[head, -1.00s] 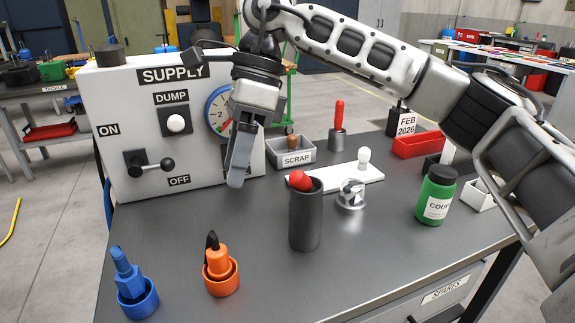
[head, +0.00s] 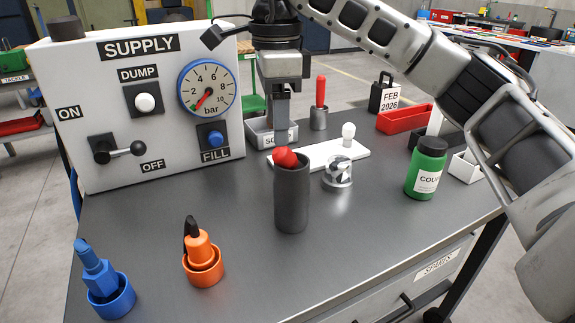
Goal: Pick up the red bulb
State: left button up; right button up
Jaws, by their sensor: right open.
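The red bulb (head: 285,157) sits in the top of a dark grey upright cylinder (head: 292,198) standing on the bench; its lower part is hidden inside the cylinder. My right gripper (head: 281,118) hangs pointing down, above and behind the cylinder in the picture, apart from the bulb. It is empty, and its fingers are seen nearly edge-on. My left gripper is not in the head view.
The supply panel (head: 60,155) with gauge and lever stands at the left. Blue (head: 112,300) and orange (head: 203,270) holders are in front. The front middle is clear.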

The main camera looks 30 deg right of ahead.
aim_at(289, 162)
jog(key=f, duration=0.2)
jog(key=d+f, duration=0.1)
jog(key=f, duration=0.1)
jog(key=shift+f, duration=0.65)
jog(key=c, duration=1)
